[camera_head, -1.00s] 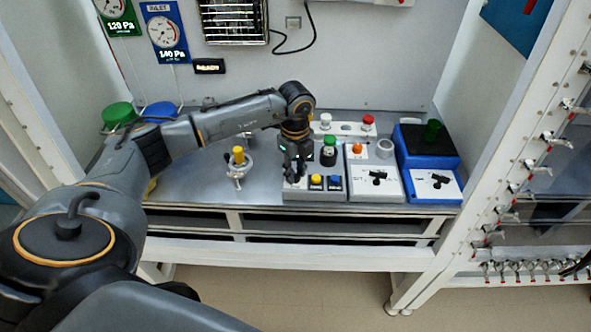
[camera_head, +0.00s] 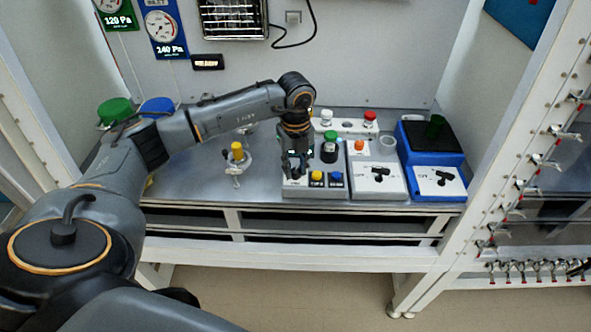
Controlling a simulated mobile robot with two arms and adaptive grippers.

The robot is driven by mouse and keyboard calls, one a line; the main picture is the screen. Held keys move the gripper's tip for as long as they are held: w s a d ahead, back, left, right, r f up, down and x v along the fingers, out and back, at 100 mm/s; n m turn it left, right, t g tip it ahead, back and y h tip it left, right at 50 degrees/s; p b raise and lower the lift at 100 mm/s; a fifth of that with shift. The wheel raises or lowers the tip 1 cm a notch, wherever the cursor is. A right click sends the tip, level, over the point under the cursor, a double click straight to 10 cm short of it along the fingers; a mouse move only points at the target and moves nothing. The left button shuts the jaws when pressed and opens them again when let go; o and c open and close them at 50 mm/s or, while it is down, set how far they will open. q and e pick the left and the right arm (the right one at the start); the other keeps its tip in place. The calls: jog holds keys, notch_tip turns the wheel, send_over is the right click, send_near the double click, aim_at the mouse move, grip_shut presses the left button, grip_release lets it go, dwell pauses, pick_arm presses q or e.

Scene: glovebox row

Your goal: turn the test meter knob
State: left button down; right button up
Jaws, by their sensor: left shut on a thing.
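A grey box (camera_head: 314,190) with a yellow button and a blue button on its front stands on the bench, and I take it to be the test meter. My left gripper (camera_head: 295,171) points down over the left part of this box. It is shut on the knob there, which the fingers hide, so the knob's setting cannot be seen. My right gripper is not in view.
To the right are a pale box (camera_head: 378,190) with a black handle and a blue box (camera_head: 438,194). A white block (camera_head: 348,125) with white and red knobs is behind. A small stand with a yellow top (camera_head: 237,151) is left, with bare bench (camera_head: 190,175) around it.

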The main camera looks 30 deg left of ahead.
aim_at(296, 170)
pick_arm(q)
jog(key=shift+m, duration=0.5)
jog(key=c, duration=1.1)
grip_release()
notch_tip(296, 170, up, 12)
jog(key=shift+b, duration=0.3)
